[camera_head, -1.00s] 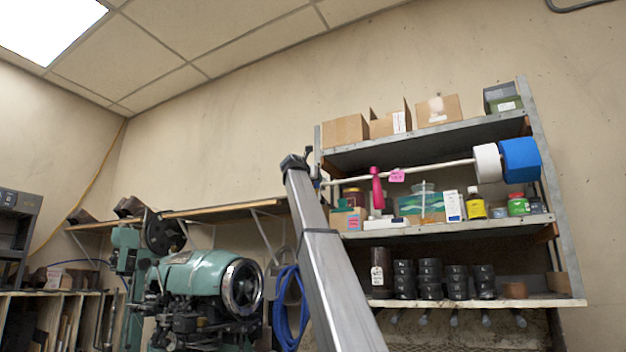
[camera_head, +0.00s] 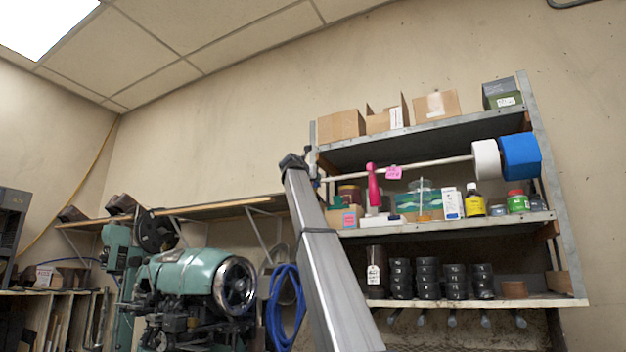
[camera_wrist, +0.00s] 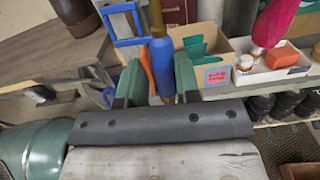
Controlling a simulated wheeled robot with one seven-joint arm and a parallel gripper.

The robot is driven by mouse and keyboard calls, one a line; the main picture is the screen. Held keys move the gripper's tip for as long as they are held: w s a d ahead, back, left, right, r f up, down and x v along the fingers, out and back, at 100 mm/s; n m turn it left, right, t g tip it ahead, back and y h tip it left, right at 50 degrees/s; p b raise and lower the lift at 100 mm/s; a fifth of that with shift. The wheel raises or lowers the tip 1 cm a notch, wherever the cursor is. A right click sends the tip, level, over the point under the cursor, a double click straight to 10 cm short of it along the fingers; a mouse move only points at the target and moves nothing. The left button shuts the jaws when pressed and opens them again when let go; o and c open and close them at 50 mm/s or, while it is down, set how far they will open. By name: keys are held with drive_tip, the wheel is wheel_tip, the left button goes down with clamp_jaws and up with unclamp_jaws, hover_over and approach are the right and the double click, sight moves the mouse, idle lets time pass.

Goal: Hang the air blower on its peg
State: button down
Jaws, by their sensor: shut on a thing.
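In the wrist view my gripper (camera_wrist: 158,82) has two green fingers, shut on a slim blue tool (camera_wrist: 162,62), which I take to be the air blower. It stands lengthwise between the fingers, with brass-coloured parts at both ends and an orange strip along its left. A blue rectangular loop (camera_wrist: 112,40) shows beside its upper end; I cannot tell whether it is joined on. In the head view my gripper and the blower cannot be made out behind my arm. Several peg-like rods (camera_head: 452,319) stick out below the lowest shelf; I cannot tell which peg is the blower's.
A shelf rack (camera_head: 440,225) with boxes, bottles and black stacks stands right. A rod with a white roll (camera_head: 486,161) and a blue roll (camera_head: 520,157) crosses it. A green machine (camera_head: 190,280) stands left, a coiled blue hose (camera_head: 286,305) beside it.

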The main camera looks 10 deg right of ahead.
drive_tip(key=shift+w+d+r, duration=0.1)
drive_tip(key=shift+w+d, duration=0.05)
drive_tip(key=shift+w+d+r+n, duration=0.1)
drive_tip(key=shift+w+d+n, duration=0.3)
drive_tip(key=shift+d+n, duration=0.1)
drive_tip(key=shift+w+d, duration=0.1)
drive_tip(key=shift+d, duration=0.05)
idle(0.6)
drive_tip(key=shift+x, duration=1.05)
idle(0.9)
drive_tip(key=shift+w+d, duration=0.25)
drive_tip(key=shift+w, duration=0.15)
idle(0.7)
drive_tip(key=shift+w+f, duration=0.1)
drive_tip(key=shift+f, duration=0.45)
idle(0.3)
drive_tip(key=c, duration=0.8)
unclamp_jaws()
drive_tip(key=shift+o, duration=0.2)
